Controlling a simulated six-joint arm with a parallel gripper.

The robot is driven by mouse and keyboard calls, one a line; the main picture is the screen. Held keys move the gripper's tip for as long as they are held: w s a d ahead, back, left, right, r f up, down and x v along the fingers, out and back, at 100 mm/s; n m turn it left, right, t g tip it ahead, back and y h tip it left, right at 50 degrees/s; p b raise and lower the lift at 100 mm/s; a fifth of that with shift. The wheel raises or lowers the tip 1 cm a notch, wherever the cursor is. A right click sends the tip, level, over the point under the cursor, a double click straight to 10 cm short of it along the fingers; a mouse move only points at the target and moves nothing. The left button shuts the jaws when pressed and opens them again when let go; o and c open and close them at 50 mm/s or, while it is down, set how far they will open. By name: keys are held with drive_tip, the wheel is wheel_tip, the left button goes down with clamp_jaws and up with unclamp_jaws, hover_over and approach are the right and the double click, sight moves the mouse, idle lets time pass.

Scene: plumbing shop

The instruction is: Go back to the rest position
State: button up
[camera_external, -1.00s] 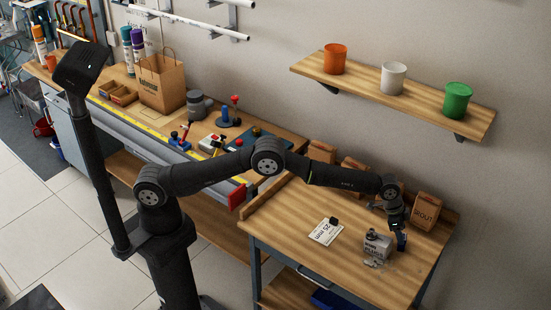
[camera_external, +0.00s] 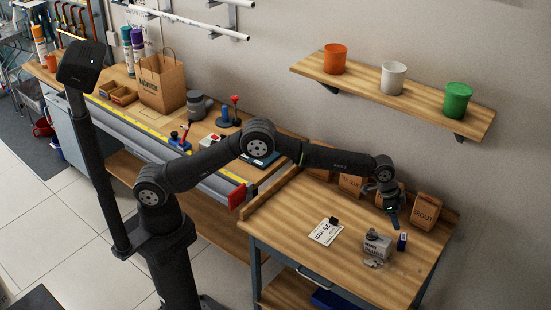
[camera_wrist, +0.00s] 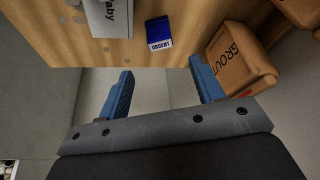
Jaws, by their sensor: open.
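My gripper (camera_external: 392,214) is raised above the right workbench, near its back right part, with the arm stretched out from its base. In the wrist view my gripper (camera_wrist: 160,92) has its two blue fingers spread apart with nothing between them. A small blue block labelled URGENT (camera_wrist: 159,34) stands on the bench, apart from the fingers; it also shows in the external view (camera_external: 402,242). A grey and white box (camera_external: 377,245) stands left of it, and part of it shows in the wrist view (camera_wrist: 108,18).
A brown GROUT bag (camera_wrist: 238,58) stands close by the right finger in the picture; it also shows at the bench's back (camera_external: 425,211) beside similar bags. A white card (camera_external: 326,232) lies on the workbench (camera_external: 290,228). A shelf (camera_external: 420,96) with three cups hangs above.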

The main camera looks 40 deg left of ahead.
sight(402, 236)
drive_tip(key=x, duration=1.2)
drive_tip(key=shift+f, duration=0.15)
drive_tip(key=shift+r, duration=0.25)
